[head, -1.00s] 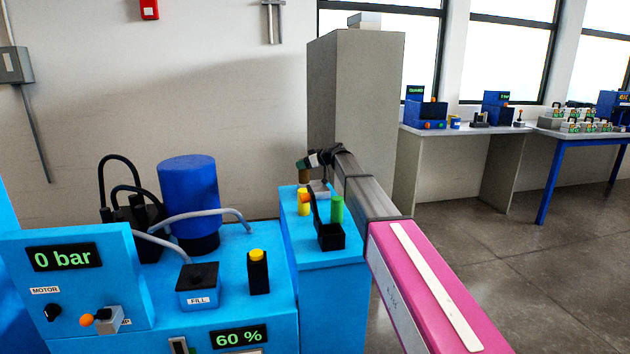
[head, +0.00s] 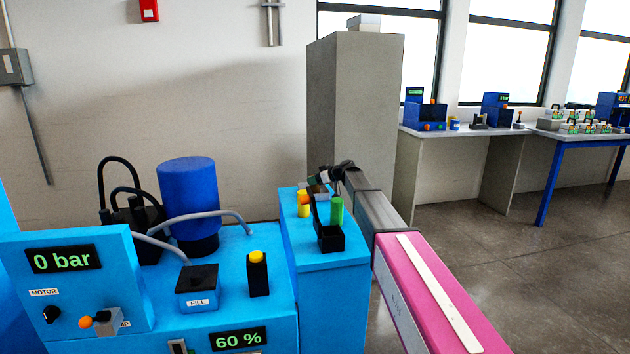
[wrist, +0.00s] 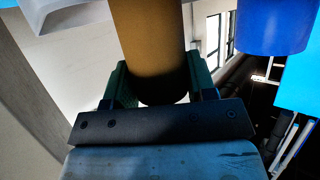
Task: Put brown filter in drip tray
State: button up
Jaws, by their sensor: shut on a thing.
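The brown filter (wrist: 150,45) is a brown cylinder in the wrist view, between the two green-padded fingers of my gripper (wrist: 158,84). My gripper is shut on it. In the head view my gripper (head: 318,183) is over the back of the blue cabinet (head: 325,262), and I cannot make out the filter clearly there. A small black open-topped box (head: 331,240) with a tall back stands on the cabinet top, in front of my gripper. I cannot tell whether it is the drip tray.
A green cylinder (head: 337,211) and a yellow-orange piece (head: 303,205) stand on the cabinet near my gripper. To the left are a blue motor (head: 188,200), hoses and a black FILL cap (head: 197,285). A tall grey cabinet (head: 350,110) stands behind.

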jog(key=o, duration=1)
jog(key=shift+c, duration=0.2)
jog(key=v, duration=1.2)
